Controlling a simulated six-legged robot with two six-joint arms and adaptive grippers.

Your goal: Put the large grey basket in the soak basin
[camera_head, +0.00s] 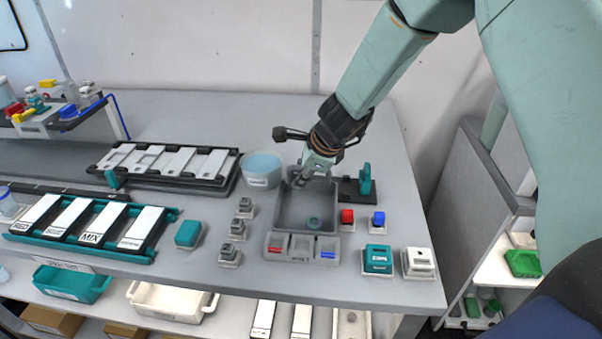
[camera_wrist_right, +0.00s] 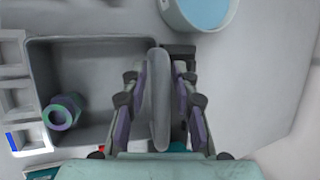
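The soak basin appears to be the round white tub (camera_head: 262,170) with pale blue liquid, on the table at the tray's back left. It also shows at the top of the right wrist view (camera_wrist_right: 200,10). My right gripper (camera_head: 304,177) points down at the back part of a grey rectangular tray. In the right wrist view, a long smooth grey piece (camera_wrist_right: 159,100), perhaps the large grey basket seen edge-on, stands between my right fingers (camera_wrist_right: 167,72). It lies close to the left finger; a firm hold cannot be confirmed. My left gripper is out of view.
Small grey blocks (camera_head: 237,229) stand left.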

